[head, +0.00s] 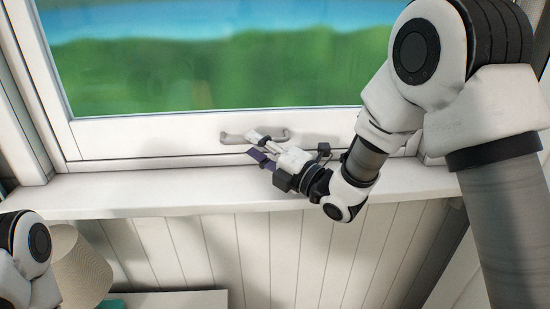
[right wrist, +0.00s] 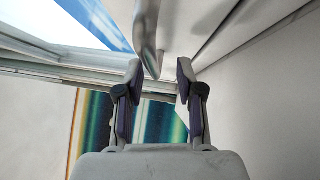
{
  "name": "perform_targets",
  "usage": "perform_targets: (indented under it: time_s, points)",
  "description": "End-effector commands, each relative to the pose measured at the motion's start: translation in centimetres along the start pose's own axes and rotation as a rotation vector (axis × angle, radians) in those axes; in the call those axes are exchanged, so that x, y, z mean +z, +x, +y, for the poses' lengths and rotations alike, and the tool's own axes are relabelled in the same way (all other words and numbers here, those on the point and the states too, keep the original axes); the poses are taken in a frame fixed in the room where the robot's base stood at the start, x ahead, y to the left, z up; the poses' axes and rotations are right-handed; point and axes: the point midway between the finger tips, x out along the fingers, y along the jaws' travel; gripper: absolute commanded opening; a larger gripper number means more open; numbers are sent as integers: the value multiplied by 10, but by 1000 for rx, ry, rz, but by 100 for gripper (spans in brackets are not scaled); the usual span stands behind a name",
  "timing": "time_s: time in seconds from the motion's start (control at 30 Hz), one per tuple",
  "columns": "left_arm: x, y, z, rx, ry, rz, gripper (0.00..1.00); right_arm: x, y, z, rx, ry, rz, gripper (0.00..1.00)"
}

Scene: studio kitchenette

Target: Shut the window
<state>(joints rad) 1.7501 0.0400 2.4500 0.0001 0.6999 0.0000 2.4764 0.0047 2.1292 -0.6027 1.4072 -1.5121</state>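The window (head: 205,125) has a white frame around a large pane, with green trees and blue water outside. I cannot tell for certain how far it stands open. A grey metal handle (head: 234,138) is on its bottom rail; the handle also shows in the right wrist view (right wrist: 147,38). My right gripper (head: 259,147) is open at the handle, its fingers pointing toward the rail. In the right wrist view the handle's end shows ahead of the gap between the two fingers (right wrist: 158,82); contact is unclear. My left gripper is out of view.
A white sill (head: 140,196) runs below the window, above a panelled wall (head: 250,250). A beige ribbed object (head: 82,268) stands at the lower left beside my left arm. A striped, coloured surface (right wrist: 95,125) shows in the right wrist view.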

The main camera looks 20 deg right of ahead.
Motion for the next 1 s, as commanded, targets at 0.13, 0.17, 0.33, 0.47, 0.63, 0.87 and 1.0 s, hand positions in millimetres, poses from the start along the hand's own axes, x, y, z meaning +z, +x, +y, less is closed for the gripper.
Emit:
perform_targets:
  time_s: [0.13, 0.17, 0.33, 0.47, 0.63, 0.87, 1.0]
  points:
    - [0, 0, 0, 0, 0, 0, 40, 1, -39, 0, -1, 9, -5, 37]
    - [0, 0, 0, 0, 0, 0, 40, 1, -47, 0, -1, 9, -6, 37]
    - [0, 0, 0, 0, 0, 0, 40, 0, -85, -1, -2, 8, -4, 37]
    - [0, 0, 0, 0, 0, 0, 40, 0, -98, -2, -3, 3, -1, 37]
    - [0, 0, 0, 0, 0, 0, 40, -1, -100, -2, -3, 1, 2, 37]
    - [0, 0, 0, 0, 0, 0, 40, -1, -100, -2, -3, 1, 1, 37]
    - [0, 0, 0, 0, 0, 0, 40, -1, -100, -2, -3, 1, 1, 37]
